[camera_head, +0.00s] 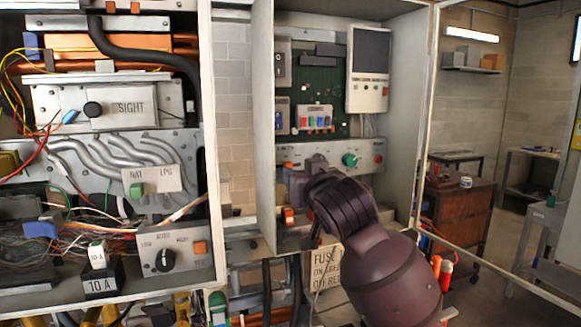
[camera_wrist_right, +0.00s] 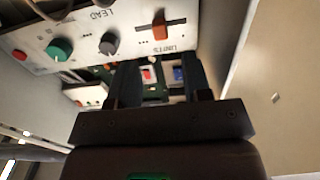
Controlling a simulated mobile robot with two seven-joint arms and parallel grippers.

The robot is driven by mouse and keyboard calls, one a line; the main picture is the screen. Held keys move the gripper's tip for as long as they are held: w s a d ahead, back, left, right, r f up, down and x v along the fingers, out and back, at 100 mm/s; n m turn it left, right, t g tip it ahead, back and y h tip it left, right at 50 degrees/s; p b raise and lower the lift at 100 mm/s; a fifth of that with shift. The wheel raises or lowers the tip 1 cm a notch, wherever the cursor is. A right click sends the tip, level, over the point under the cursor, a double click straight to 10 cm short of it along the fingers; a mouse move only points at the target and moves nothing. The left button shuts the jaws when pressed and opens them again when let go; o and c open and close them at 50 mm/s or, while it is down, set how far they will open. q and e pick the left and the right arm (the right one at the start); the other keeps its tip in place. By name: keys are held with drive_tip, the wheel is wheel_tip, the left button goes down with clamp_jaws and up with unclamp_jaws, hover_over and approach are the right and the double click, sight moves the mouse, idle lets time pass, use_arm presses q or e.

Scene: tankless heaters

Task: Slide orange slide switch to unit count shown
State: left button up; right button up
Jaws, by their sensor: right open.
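The orange slide switch (camera_wrist_right: 160,25) sits in a dark slot on a pale panel (camera_wrist_right: 35,30), beside lettering that seems to read UNITS, in the right wrist view. That view is upside down. My right gripper (camera_wrist_right: 160,72) is open, with its two dark fingers apart and nothing held between them. The switch lies beyond the fingertips, roughly in line with the gap; I cannot tell whether they touch the panel. My left gripper is out of view.
A green knob (camera_wrist_right: 62,49) and grey knob (camera_wrist_right: 109,43) are beside the switch. A red button (camera_head: 378,157) is at the panel's right. Above are coloured modules (camera_head: 314,121) and a dark screen (camera_head: 371,52). The cabinet's side walls (camera_head: 405,120) are close.

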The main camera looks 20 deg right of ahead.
drive_tip(key=w+p, duration=0.1)
drive_tip(key=w, duration=0.5)
drive_tip(key=shift+w+a, duration=0.15)
drive_tip(key=shift+w, duration=0.15)
clamp_jaws()
